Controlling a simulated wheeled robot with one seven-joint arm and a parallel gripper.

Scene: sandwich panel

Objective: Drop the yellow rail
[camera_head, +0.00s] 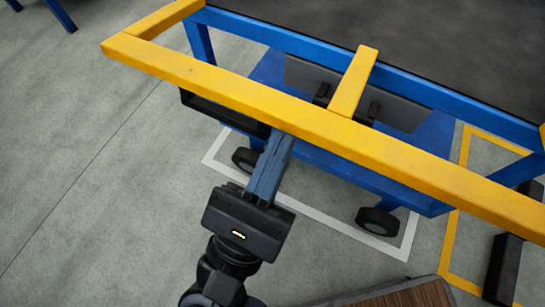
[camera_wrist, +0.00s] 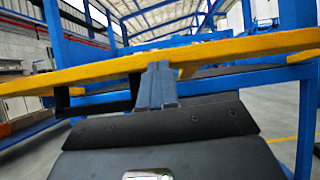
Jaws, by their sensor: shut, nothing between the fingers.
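The yellow rail (camera_head: 300,120) runs as a long bar across the front of a blue wheeled frame (camera_head: 430,95). It also crosses the wrist view (camera_wrist: 100,74). At its left end it meets a shorter yellow bar, and a yellow crosspiece (camera_head: 355,80) runs back from it. My gripper (camera_head: 278,145) is shut and empty, with its fingers pointing at the rail's lower edge. In the wrist view the fingers (camera_wrist: 158,75) overlap the rail's lower edge. I cannot tell whether they touch it.
A black bracket (camera_head: 225,110) hangs under the rail just left of my fingers. Black wheels (camera_head: 378,221) stand within a white floor outline (camera_head: 340,234). A yellow floor line (camera_head: 452,248) and a wooden surface (camera_head: 405,296) lie at lower right.

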